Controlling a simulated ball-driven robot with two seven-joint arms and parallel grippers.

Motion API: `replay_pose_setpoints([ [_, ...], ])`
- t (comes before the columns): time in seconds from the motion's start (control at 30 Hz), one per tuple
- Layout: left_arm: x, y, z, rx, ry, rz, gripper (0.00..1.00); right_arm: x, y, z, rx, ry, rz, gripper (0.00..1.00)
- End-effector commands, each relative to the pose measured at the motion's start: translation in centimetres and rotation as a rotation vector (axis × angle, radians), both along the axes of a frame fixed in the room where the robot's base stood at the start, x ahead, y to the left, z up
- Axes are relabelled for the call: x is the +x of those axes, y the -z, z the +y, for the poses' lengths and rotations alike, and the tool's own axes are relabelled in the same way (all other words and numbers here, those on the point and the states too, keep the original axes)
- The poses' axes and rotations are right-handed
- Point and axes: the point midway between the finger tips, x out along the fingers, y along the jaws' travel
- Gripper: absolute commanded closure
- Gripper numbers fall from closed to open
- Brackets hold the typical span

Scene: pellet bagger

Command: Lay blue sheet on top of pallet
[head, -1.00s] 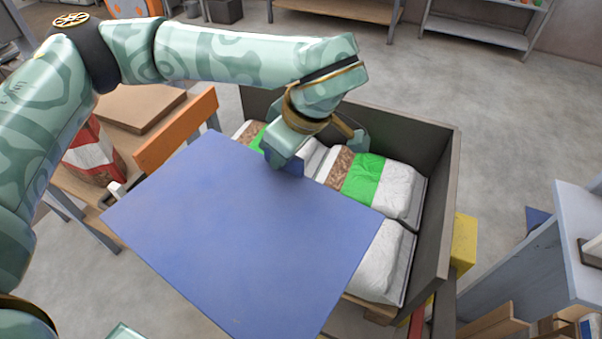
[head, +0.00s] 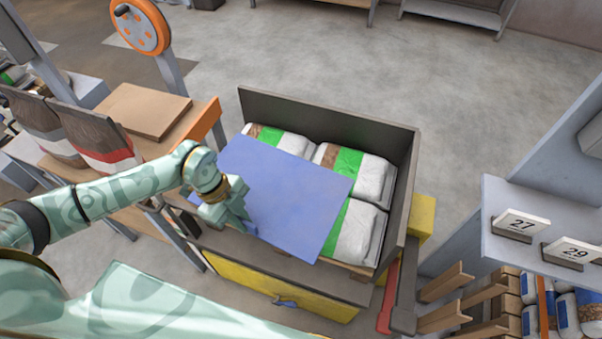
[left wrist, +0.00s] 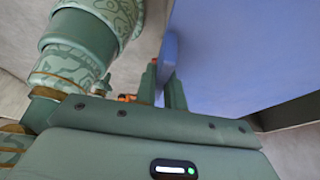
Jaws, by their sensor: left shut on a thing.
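The blue sheet (head: 285,195) is a flat, stiff-looking panel over the left and near part of the bag stack. My left gripper (head: 238,214) is shut on its near-left edge; the sheet also shows between the fingers in the left wrist view (left wrist: 235,50). White, green and brown bags (head: 372,178) lie on the pallet, showing at the sheet's far and right sides. Only a strip of the wooden pallet (head: 357,269) shows under the near bags. I cannot tell whether the sheet touches the bags. My right gripper is not in view.
A dark wall (head: 402,190) stands at the far and right sides of the stack. A yellow base (head: 270,286) lies in front. A wooden bench with an orange edge (head: 203,118) is at left. A shelf (head: 540,215) with number signs is at right.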

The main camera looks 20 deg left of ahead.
Motion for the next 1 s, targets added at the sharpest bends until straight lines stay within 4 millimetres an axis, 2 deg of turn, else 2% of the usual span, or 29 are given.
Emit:
replay_pose_setpoints([
  [0.07, -0.6, 0.0, 0.4, 0.0, -0.069, 0.0, 1.0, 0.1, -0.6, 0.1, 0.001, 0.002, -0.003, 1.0],
  [0.17, -0.1, 0.6, 0.3, -0.003, -0.117, -0.002, 1.0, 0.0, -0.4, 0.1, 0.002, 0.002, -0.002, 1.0],
  [0.27, 1.8, 1.8, -0.6, -0.004, -0.125, -0.002, 1.0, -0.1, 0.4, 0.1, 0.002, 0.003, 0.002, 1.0],
  [0.5, 7.9, 5.5, -3.8, -0.004, -0.123, 0.003, 1.0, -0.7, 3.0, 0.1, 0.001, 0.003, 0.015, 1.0],
  [0.63, 9.8, 8.3, -4.6, -0.002, -0.123, 0.005, 1.0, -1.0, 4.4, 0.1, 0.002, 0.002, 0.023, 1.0],
  [0.7, 10.5, 9.2, -5.0, -0.001, -0.121, 0.004, 1.0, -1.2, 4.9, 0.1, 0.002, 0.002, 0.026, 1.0],
  [0.93, 11.7, 10.5, -5.6, -0.003, -0.12, 0.001, 1.0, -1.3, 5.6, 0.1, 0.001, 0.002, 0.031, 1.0],
  [1.0, 11.7, 11.6, -5.5, -0.001, -0.121, 0.004, 1.0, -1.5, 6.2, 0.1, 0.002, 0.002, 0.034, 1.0],
])
